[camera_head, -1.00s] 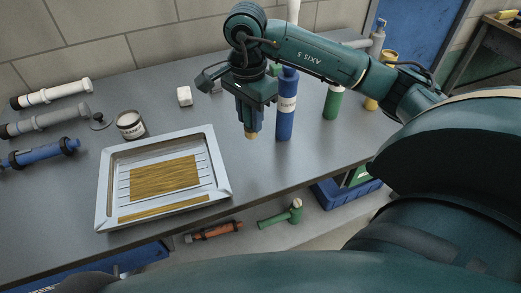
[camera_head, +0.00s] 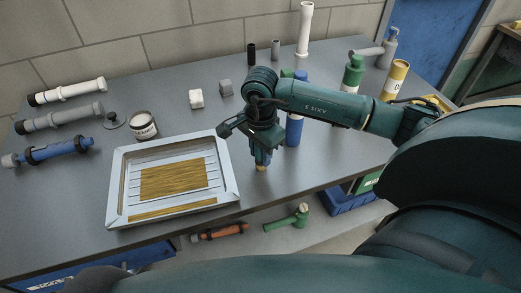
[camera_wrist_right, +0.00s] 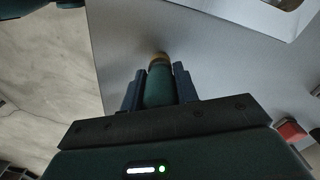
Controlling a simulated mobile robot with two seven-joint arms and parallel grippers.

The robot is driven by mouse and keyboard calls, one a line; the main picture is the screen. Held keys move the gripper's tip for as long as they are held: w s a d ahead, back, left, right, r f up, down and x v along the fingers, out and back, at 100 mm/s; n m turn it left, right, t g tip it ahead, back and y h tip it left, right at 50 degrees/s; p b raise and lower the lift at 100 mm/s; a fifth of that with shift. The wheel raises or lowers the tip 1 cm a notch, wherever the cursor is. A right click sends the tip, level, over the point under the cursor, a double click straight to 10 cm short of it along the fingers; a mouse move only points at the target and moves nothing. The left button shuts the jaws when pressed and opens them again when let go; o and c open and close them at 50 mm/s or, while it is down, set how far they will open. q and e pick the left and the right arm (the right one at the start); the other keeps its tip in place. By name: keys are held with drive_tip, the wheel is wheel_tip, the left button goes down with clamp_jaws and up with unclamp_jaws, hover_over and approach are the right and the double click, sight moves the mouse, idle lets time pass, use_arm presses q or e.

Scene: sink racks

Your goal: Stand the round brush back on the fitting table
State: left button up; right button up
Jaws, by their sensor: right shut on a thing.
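My right gripper (camera_head: 262,158) is over the grey fitting table (camera_head: 345,172), between the white tray and a blue bottle, near the front edge. In the right wrist view the right gripper (camera_wrist_right: 160,90) is shut on the round brush (camera_wrist_right: 158,88), which has a green body. Its tan end (camera_head: 261,168) points down below the fingers in the head view. Most of the brush is hidden by the gripper in the head view. I cannot tell whether its tip touches the table. My left gripper is not in view.
The white tray (camera_head: 120,190) is close on the left and the blue bottle (camera_head: 295,130) close on the right. The front table edge is near; bare tabletop lies right of the gripper.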

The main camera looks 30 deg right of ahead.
drive_tip(key=shift+f, duration=0.2)
drive_tip(key=o, duration=1)
